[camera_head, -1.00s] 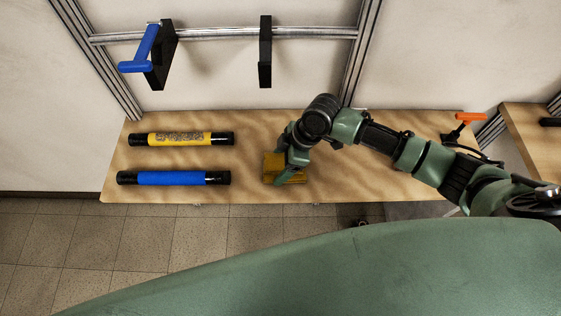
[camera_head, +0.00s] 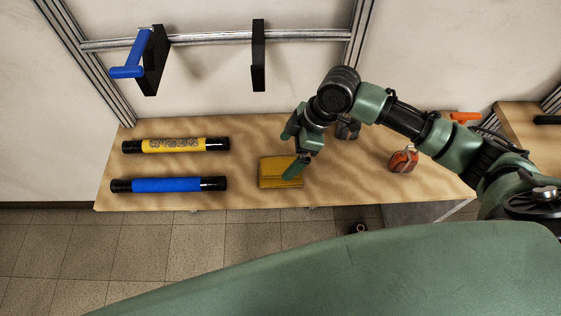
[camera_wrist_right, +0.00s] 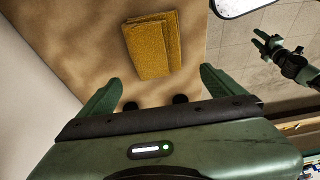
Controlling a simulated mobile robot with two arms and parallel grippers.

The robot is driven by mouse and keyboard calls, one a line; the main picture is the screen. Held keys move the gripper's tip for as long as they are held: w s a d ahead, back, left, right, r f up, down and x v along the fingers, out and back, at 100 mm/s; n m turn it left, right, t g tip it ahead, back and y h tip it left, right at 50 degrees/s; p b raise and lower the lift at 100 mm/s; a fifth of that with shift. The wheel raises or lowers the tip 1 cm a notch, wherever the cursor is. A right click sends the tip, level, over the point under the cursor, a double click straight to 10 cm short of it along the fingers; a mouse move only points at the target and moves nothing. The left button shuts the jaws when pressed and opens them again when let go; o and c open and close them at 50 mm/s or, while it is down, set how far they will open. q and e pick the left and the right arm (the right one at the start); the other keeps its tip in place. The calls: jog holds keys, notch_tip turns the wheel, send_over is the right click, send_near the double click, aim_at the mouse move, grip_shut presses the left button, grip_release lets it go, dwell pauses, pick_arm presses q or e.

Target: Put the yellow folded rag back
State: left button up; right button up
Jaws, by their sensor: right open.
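The yellow folded rag (camera_head: 278,173) lies flat on the wooden table (camera_head: 240,140), near its front edge and right of the two rollers. My right gripper (camera_head: 294,150) is above and beside the rag in the head view, its green fingers apart and empty. In the right wrist view the rag (camera_wrist_right: 153,45) lies beyond the open fingertips (camera_wrist_right: 160,85), with a gap between, and nothing is between the fingers. In that view a second green gripper, my left one (camera_wrist_right: 275,48), shows at the upper right; its jaws are small there. It is not in the head view.
A yellow roller (camera_head: 176,145) and a blue roller (camera_head: 168,185) with black ends lie on the left of the table. A dark ball-like item (camera_head: 347,129) and an orange one (camera_head: 403,160) stand on the right. A metal rail (camera_head: 205,39) with black brackets hangs behind.

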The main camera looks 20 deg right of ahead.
jog(key=v, duration=0.3)
jog(key=shift+d+r, duration=0.1)
jog(key=shift+r, duration=0.15)
